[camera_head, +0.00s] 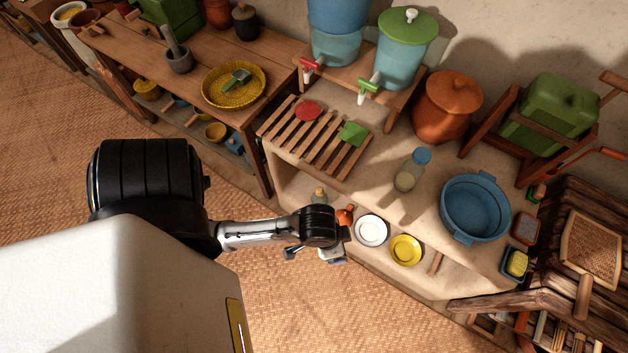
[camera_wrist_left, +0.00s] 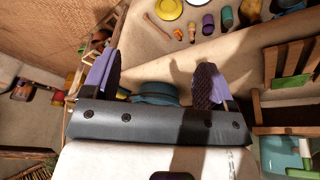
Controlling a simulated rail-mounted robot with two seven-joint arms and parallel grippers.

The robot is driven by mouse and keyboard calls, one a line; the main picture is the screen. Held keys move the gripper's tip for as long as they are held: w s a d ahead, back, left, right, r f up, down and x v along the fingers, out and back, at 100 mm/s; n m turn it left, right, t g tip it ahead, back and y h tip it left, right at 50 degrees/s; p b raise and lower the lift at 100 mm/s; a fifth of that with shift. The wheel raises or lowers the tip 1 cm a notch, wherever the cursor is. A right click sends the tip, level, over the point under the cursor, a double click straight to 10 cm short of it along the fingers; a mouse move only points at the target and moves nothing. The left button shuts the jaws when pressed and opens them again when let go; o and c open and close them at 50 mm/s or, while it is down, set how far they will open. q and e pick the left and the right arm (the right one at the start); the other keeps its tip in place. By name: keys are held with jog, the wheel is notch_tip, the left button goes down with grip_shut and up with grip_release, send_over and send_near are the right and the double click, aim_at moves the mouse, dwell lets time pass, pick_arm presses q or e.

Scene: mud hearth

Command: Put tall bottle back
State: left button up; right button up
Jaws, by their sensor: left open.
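A tall clear bottle with a blue cap (camera_head: 412,170) stands upright on the mud counter (camera_head: 385,208), left of a blue basin (camera_head: 474,208). It holds a pale content low down. My left gripper (camera_head: 335,258) is in front of the counter, beside the lower shelf and lower in the picture than the bottle. In the left wrist view my left gripper (camera_wrist_left: 158,78) has its two purple fingers spread, with nothing held between them. A blue rounded thing (camera_wrist_left: 155,92) shows beyond the gap. I cannot make out the tall bottle in that view. My right gripper is not in view.
The lower shelf holds a white plate (camera_head: 371,230), a yellow plate (camera_head: 405,250) and small bottles (camera_head: 319,196). A slatted rack (camera_head: 310,137) and an orange pot (camera_head: 446,106) are on the counter. Water dispensers (camera_head: 402,52) stand behind. Open matting (camera_head: 300,300) lies in front.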

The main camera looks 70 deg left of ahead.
pick_arm(q)
jog(key=shift+m+y, duration=0.3)
jog(key=shift+y, duration=0.1)
jog(key=s, duration=0.1)
jog(key=s+a+r, duration=0.1)
jog(key=s, duration=0.1)
jog(key=s+r, duration=0.1)
jog(key=s, duration=0.1)
jog(key=shift+s+a, duration=0.1)
jog(key=shift+a, duration=0.2)
